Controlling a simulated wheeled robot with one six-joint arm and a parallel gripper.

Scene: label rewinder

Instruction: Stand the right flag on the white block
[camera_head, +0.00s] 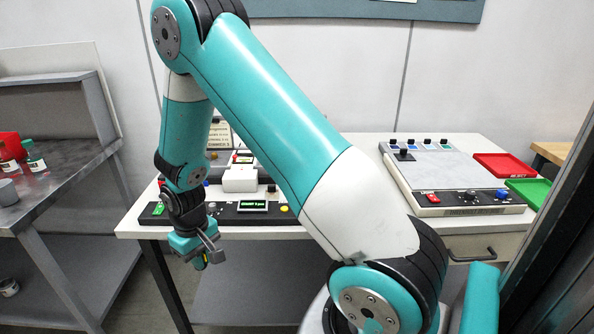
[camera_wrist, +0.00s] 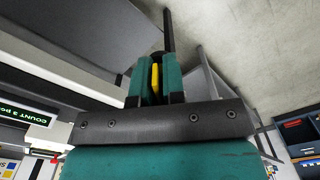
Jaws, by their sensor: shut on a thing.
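My gripper (camera_head: 203,258) hangs low at the front left of the white table, beside its front edge and below the tabletop. It is shut on a small yellow thing (camera_wrist: 155,78), which shows between the two fingers in the wrist view. Most of that thing is hidden by the fingers, so I cannot tell whether it is the right flag. A white block (camera_head: 240,179) sits on the table behind the black panel with the green display, up and right of my gripper. I cannot make out a standing flag in either view.
The black panel's green display (camera_head: 252,205) also shows in the wrist view (camera_wrist: 26,115). A control unit (camera_head: 450,172), a red tray (camera_head: 503,165) and a green tray (camera_head: 530,190) are at right. A grey bench (camera_head: 60,190) with bottles stands at left.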

